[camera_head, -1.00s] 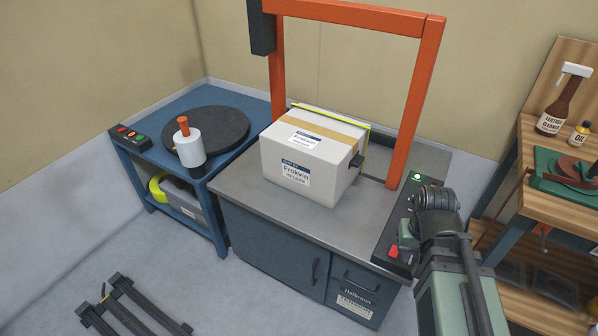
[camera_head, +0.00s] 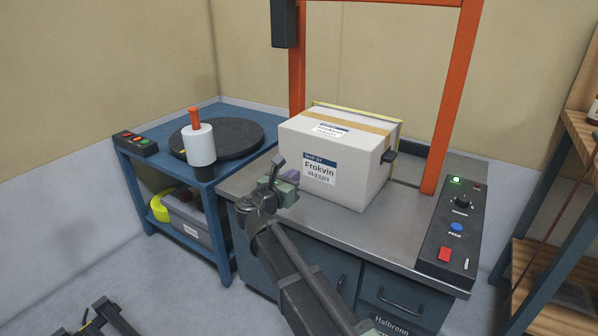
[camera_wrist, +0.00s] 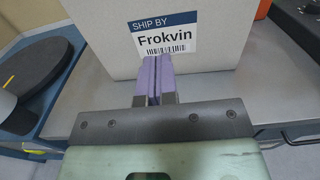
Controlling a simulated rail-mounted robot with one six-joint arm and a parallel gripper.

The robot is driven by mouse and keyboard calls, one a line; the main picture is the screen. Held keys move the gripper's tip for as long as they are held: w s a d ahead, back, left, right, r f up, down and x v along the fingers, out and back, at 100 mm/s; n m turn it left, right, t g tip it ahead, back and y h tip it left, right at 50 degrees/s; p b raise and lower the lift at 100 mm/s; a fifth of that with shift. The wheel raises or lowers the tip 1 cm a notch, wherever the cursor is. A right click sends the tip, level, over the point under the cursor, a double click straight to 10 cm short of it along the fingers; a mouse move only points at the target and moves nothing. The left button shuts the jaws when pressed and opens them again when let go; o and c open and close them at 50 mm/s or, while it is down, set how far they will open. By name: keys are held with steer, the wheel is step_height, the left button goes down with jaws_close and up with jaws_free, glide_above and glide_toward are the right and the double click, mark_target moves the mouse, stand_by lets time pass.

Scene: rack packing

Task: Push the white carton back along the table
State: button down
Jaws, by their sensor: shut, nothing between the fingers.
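The white carton (camera_head: 341,150) stands upright on the grey steel table top (camera_head: 330,212), under the orange arch. Tan tape runs along its top, and a "Frokvin" label is on its front face. My gripper (camera_head: 291,178) is low in front of the carton's front face, near its lower left part. In the wrist view the carton (camera_wrist: 110,52) fills the upper part. The purple fingertips (camera_wrist: 154,72) are together with nothing between them, just below the label. I cannot tell whether they touch the carton.
The orange arch (camera_head: 455,95) rises on both sides of the carton. A control panel (camera_head: 452,230) with buttons lies along the table's right edge. A blue stand with a black turntable (camera_head: 232,138) and a white roll (camera_head: 199,147) is to the left.

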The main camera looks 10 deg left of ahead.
mark_target(320, 155)
steer(key=x, duration=1.2)
steer(key=shift+w+d, duration=0.15)
steer(key=shift+w, duration=0.1)
steer(key=shift+w, duration=0.1)
steer(key=x, duration=1.8)
steer(key=shift+w+d, duration=0.25)
steer(key=shift+w, duration=0.1)
steer(key=shift+f, duration=0.1)
